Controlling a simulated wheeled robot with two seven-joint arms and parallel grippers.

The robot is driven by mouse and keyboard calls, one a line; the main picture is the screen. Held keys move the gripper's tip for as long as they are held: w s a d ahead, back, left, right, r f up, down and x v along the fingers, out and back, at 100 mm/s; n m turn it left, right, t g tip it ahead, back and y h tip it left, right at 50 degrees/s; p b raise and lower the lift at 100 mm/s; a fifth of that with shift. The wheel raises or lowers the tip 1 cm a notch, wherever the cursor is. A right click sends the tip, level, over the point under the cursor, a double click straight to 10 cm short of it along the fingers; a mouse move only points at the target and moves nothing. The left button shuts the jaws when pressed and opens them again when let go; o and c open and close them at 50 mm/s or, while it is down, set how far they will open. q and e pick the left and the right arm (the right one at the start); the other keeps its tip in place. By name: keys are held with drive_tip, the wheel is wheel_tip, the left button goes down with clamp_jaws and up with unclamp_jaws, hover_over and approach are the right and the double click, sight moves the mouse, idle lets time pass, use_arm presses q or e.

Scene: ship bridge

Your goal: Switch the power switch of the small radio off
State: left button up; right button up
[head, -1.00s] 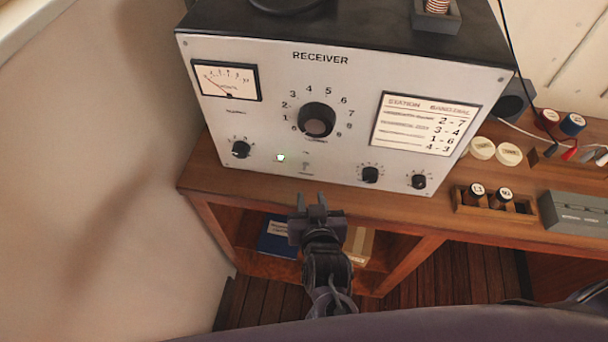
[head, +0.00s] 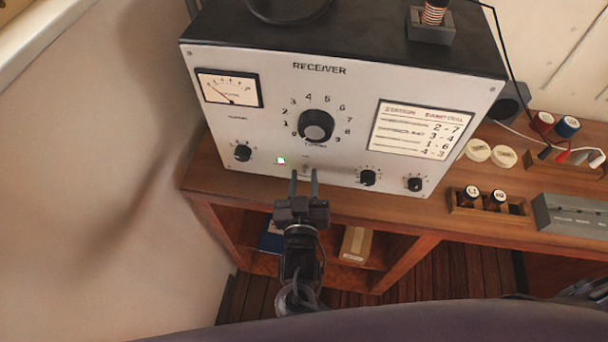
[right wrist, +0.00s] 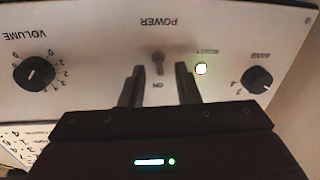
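The small radio is a grey-white box marked RECEIVER (head: 350,85) with a black top, standing on a wooden desk. Its power switch (right wrist: 158,63) is a small metal toggle low on the front panel, between the words POWER and ON, upside down in the right wrist view. The lever appears to lean toward ON. A green lamp (right wrist: 201,69) beside it is lit. My right gripper (head: 304,174) is open and empty just in front of the panel. In the right wrist view its fingers (right wrist: 160,86) stand either side of the switch's line, slightly to the ON side. My left gripper is not in view.
A tuning knob (head: 316,126) sits above the switch, and smaller knobs (head: 243,153) (head: 369,177) sit to either side. The wooden desk edge (head: 400,214) runs below the panel. Coils in a wooden rack (head: 522,207) and a grey box (head: 570,214) stand at right.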

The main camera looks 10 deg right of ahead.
drive_tip(key=shift+w, duration=0.15)
clamp_jaws()
wheel_tip(320, 180, down, 2)
drive_tip(key=t+b, duration=0.1)
drive_tip(key=b, duration=0.2)
drive_tip(key=t+b, duration=0.2)
drive_tip(key=b, duration=0.2)
drive_tip(key=t+b, duration=0.1)
drive_tip(key=b, duration=0.2)
drive_tip(key=shift+f+n+t+h, duration=0.25)
drive_tip(key=shift+n+t+h, duration=0.05)
drive_tip(key=shift+t, duration=0.1)
drive_tip(key=shift+r+t+b, duration=0.1)
drive_tip(key=shift+t+b, duration=0.3)
drive_tip(key=shift+b, duration=0.4)
drive_tip(key=shift+r, duration=0.1)
